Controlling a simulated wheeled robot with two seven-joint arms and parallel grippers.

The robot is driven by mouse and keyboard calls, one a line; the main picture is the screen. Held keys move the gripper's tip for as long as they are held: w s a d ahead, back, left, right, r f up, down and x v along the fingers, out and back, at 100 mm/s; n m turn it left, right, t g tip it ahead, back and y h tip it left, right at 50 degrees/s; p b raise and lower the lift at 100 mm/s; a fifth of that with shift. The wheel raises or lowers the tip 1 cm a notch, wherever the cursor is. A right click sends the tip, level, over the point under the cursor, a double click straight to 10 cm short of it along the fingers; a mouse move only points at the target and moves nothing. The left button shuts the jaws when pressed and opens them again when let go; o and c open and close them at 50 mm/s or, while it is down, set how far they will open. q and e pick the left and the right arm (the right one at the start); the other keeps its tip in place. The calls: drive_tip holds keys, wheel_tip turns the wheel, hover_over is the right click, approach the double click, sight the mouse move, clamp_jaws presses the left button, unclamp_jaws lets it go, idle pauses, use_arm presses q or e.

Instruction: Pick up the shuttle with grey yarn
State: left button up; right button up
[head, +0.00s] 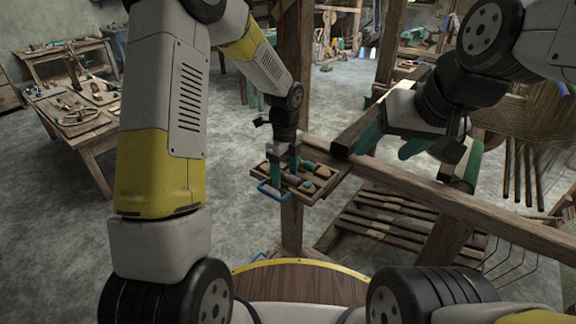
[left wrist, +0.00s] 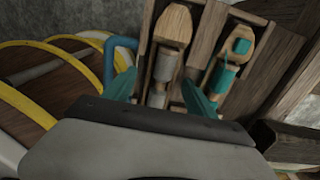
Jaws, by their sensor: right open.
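The shuttle with grey yarn (left wrist: 165,67) lies in a wooden tray (left wrist: 143,50), a pale wooden body with a grey winding. My left gripper (head: 283,166) is over the tray in the head view. In the left wrist view its teal fingers (left wrist: 160,92) are apart, one on each side of the grey-yarn shuttle, with gaps visible. The shuttle's near end is hidden by the gripper body. A second shuttle with teal yarn (left wrist: 222,77) lies to the right, beyond the right finger. My right gripper (head: 415,150) is open, near the loom beam, apart from the tray.
The tray has a blue handle (head: 272,192) and sits beside a loom post and wooden beam (head: 430,188). Slatted wooden treadles (head: 385,225) are below. A workbench with tools (head: 75,115) stands at the far left. The floor between is clear.

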use_arm(q)
clamp_jaws()
drive_tip(key=shift+r, duration=0.15)
drive_tip(key=shift+r, duration=1.6)
drive_tip(key=shift+s+r, duration=0.1)
drive_tip(key=shift+s, duration=0.15)
drive_tip(key=s+d+r, duration=0.1)
drive_tip(key=s, duration=1.4)
drive_tip(key=shift+s+d+r, duration=0.2)
drive_tip(key=shift+s+d, duration=0.05)
